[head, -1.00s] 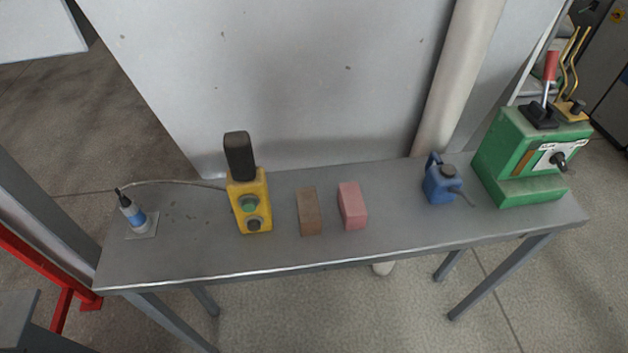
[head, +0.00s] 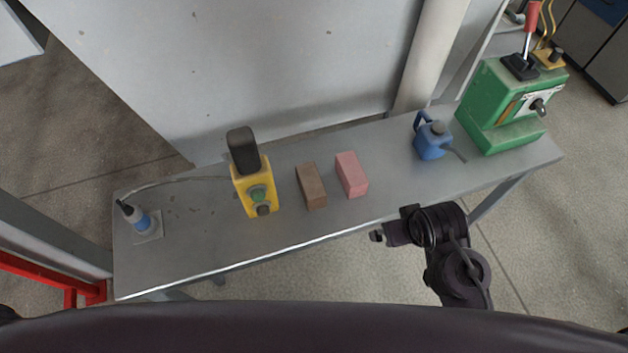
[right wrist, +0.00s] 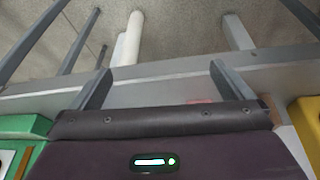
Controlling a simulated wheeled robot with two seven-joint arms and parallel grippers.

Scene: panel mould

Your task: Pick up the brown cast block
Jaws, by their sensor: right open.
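The brown cast block (head: 311,187) stands on the grey metal table (head: 240,245), left of the pink block (head: 351,175) with a narrow gap between them. My right gripper (head: 378,236) is in front of the table's front edge in the head view, to the right of and nearer than the brown block. In the right wrist view, the two fingers of my right gripper (right wrist: 160,72) are spread apart with nothing between them. My left gripper is not in view.
A yellow control box (head: 254,190) with a black top stands close left of the brown block. A blue can (head: 432,141) and a green machine (head: 505,108) are at the right. The table front is clear.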

